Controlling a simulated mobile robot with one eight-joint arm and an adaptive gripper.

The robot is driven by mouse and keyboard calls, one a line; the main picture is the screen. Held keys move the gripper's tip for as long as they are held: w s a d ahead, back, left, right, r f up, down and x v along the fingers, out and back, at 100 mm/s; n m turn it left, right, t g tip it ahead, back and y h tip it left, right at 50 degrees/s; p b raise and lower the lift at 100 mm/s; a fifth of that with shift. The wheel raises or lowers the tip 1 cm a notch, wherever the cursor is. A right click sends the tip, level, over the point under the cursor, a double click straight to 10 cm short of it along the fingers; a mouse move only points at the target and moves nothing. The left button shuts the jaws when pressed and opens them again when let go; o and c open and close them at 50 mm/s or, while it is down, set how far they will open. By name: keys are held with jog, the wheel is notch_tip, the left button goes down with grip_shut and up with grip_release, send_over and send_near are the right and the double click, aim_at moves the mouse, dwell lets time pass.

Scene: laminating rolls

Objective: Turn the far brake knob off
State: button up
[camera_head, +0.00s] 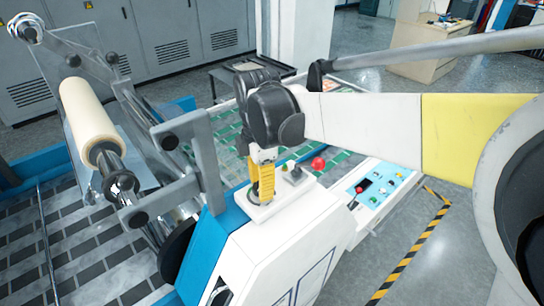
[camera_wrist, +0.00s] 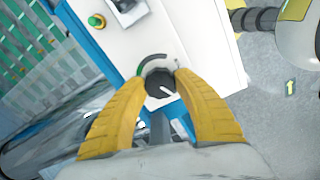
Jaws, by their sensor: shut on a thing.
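The brake knob (camera_wrist: 158,83) is black and round, with a short white pointer mark. It stands on the white top of the machine housing (camera_wrist: 190,40). The pointer mark lies toward the lower right in the wrist view. A dark and green curved scale (camera_wrist: 150,59) runs round the knob's upper left side. My gripper (camera_wrist: 160,76) has its two yellow fingers on either side of the knob, shut on it. In the head view my gripper (camera_head: 262,180) points down at the white top, and the fingers mostly hide the knob there.
A green button (camera_wrist: 96,21) and a grey switch box (camera_head: 294,173) are close beside the gripper. A red mushroom button (camera_head: 318,163) stands to the right. A cream roll (camera_head: 87,110) on a metal shaft is at left. A control panel (camera_head: 370,187) is farther right.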

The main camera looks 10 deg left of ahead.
jog(key=shift+n, duration=1.9)
jog(key=o, duration=1.2)
jog(key=shift+c, duration=0.2)
notch_tip(320, 180, up, 12)
